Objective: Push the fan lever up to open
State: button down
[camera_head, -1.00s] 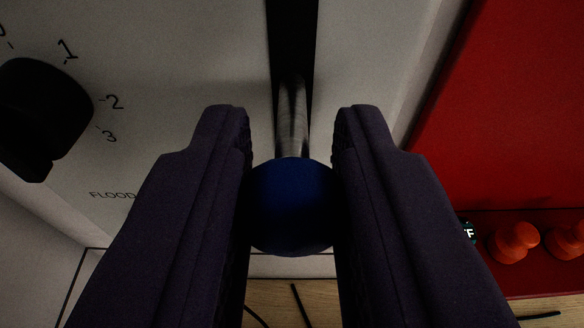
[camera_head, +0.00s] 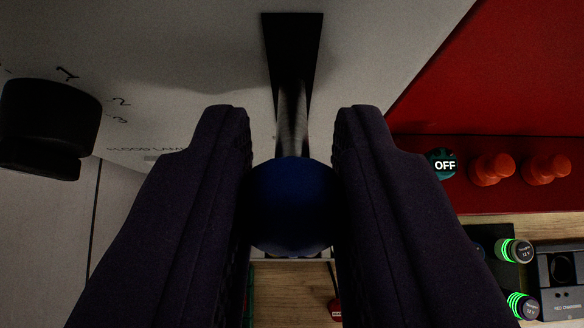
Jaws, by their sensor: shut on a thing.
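The fan lever is a metal rod (camera_head: 291,118) with a round blue knob (camera_head: 291,207) at its end. The rod comes out of the lower part of a black upright slot (camera_head: 291,50) in a pale panel. My gripper (camera_head: 291,190) is shut on the blue knob, one dark finger on each side. The far end of the rod is hidden inside the slot. The top end of the slot is in view above the rod.
A black rotary dial (camera_head: 45,125) with numbers is at the left on the panel. At the right is a red panel (camera_head: 470,90) with a round OFF button (camera_head: 443,164) and two orange knobs (camera_head: 518,169). Below lie a wooden surface (camera_head: 290,295) and a battery charger (camera_head: 562,275).

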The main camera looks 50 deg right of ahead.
jog(key=shift+r, duration=0.1)
jog(key=c, duration=1)
grip_release()
jog(key=p+v, duration=0.4)
jog(key=v, duration=0.3)
jog(key=shift+s+a+r, duration=0.2)
